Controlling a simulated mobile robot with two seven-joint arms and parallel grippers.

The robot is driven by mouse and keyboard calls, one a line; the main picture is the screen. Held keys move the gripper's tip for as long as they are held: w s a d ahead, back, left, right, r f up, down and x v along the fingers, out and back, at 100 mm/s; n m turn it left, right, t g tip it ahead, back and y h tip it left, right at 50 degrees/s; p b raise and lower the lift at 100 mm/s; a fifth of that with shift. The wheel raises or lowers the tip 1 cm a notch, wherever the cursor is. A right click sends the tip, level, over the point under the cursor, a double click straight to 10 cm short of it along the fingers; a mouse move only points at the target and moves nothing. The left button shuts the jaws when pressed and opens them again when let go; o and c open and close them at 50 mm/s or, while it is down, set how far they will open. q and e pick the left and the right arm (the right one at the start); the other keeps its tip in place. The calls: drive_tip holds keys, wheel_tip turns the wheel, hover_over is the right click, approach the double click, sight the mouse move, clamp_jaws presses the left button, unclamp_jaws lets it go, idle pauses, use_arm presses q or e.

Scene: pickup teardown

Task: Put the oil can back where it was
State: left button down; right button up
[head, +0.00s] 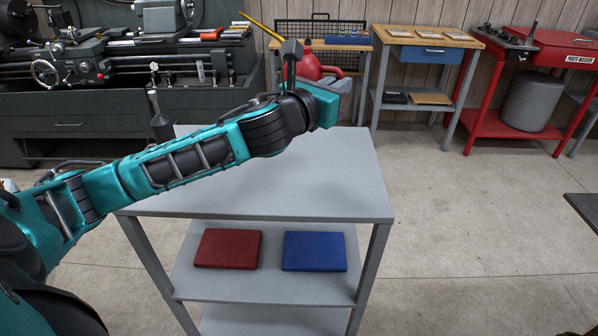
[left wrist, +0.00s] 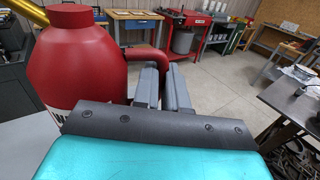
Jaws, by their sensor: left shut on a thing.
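The oil can (head: 312,66) is red with a long yellow spout pointing up and left. In the head view my left wrist hides its lower part. It also shows at the left of the left wrist view (left wrist: 85,55), upright, with a white label partly hidden. My left gripper (head: 292,52) is at the can's handle; in the left wrist view its grey fingers (left wrist: 165,85) are shut on that handle. The grey cart (head: 340,170) is under my left arm. I cannot tell how far the can's base is above it. My right gripper is out of view.
A red book (head: 228,248) and a blue book (head: 314,251) lie on the cart's middle shelf. A dark item with a thin upright stem (head: 161,127) shows behind my arm. Benches and a red parts washer (head: 545,45) line the back wall.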

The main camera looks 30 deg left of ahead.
use_arm(q)
drive_tip(key=shift+w+a+r, duration=0.2)
drive_tip(key=shift+a+r, duration=0.1)
drive_tip(key=shift+r, duration=0.25)
drive_tip(key=shift+w+a+r, duration=0.15)
drive_tip(key=shift+a+r, duration=0.15)
drive_tip(key=shift+r, duration=0.25)
drive_tip(key=shift+w+f+b, duration=0.1)
drive_tip(key=shift+f+b, duration=1.3)
drive_tip(key=shift+f, duration=8.55)
drive_tip(key=shift+r, duration=0.1)
drive_tip(key=c, duration=1.6)
unclamp_jaws()
drive_tip(key=shift+f, duration=0.2)
drive_tip(key=o, duration=0.5)
